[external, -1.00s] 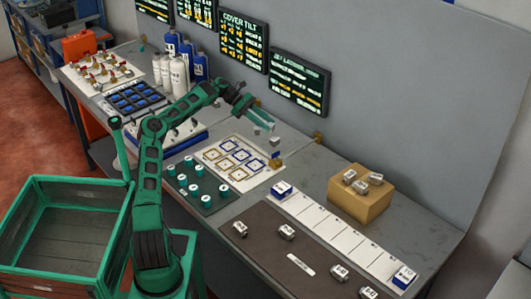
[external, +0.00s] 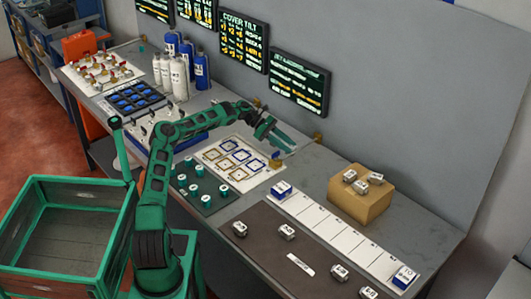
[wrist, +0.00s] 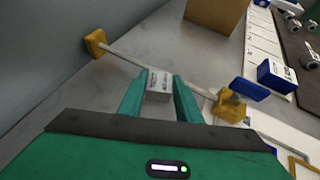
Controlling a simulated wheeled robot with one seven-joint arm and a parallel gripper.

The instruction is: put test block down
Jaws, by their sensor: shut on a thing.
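The test block, a small pale grey block with dark print, shows between my fingertips in the wrist view (wrist: 158,82). My gripper (wrist: 159,92) is shut on it, with a green finger on each side. In the external view my gripper (external: 287,142) is low over the bench, close to the pale bar between two yellow brackets. The block is too small there to make out clearly. In the wrist view the pale bar (wrist: 200,91) passes just beyond the block; I cannot tell whether they touch.
The bar joins a yellow bracket at the wall (wrist: 95,42) and one beside a blue plate (wrist: 228,106). A blue-and-white block (external: 281,189) stands on the white strip (external: 345,237). A cardboard box (external: 359,202) carries several small blocks. Bare bench lies between bar and box.

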